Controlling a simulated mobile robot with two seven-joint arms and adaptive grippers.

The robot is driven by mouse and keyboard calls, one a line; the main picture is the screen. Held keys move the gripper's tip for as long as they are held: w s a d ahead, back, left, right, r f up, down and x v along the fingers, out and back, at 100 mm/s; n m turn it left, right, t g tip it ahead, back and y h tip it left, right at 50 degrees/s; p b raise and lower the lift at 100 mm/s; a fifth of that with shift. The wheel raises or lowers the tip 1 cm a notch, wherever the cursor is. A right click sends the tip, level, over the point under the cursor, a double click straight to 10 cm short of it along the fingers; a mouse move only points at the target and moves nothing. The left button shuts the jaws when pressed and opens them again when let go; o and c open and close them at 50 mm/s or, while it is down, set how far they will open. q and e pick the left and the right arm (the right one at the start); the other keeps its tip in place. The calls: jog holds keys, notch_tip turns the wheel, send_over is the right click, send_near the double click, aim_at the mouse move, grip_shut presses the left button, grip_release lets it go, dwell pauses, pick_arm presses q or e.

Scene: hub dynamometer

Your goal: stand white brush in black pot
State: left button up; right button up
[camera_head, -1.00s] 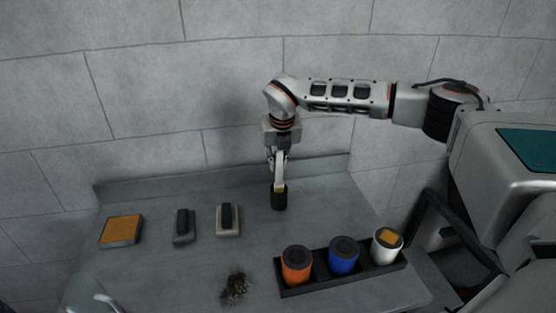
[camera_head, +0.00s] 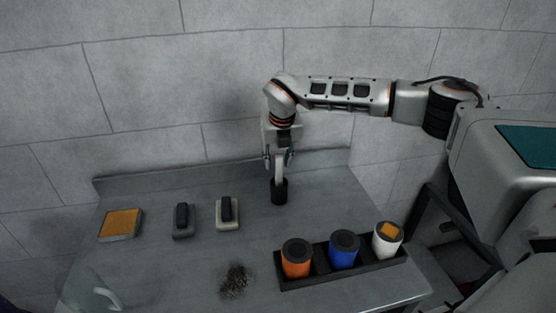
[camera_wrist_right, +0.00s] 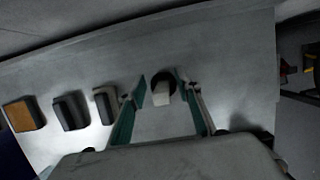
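The white brush (camera_head: 278,168) stands roughly upright with its lower end in the black pot (camera_head: 279,194), near the back of the grey table. In the right wrist view, the white brush (camera_wrist_right: 161,97) shows against the dark black pot (camera_wrist_right: 163,79). My right gripper (camera_head: 279,157) is above the pot, pointing down. Its fingers are spread on either side of the brush, with gaps in the right wrist view (camera_wrist_right: 163,88). The brush's lower end is hidden inside the pot. My left gripper is not in view.
On the grey table (camera_head: 180,270), an orange-topped pad (camera_head: 121,225) and two dark-handled blocks (camera_head: 183,220) (camera_head: 228,213) lie left. A black rack (camera_head: 320,279) holds orange (camera_head: 297,262), blue (camera_head: 344,253) and white (camera_head: 386,243) canisters at front right. Dark debris (camera_head: 235,282) lies at front.

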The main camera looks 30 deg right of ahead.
jog(key=v, duration=1.2)
jog(key=shift+s+f, duration=0.1)
jog(key=shift+s, duration=0.05)
dwell(0.6)
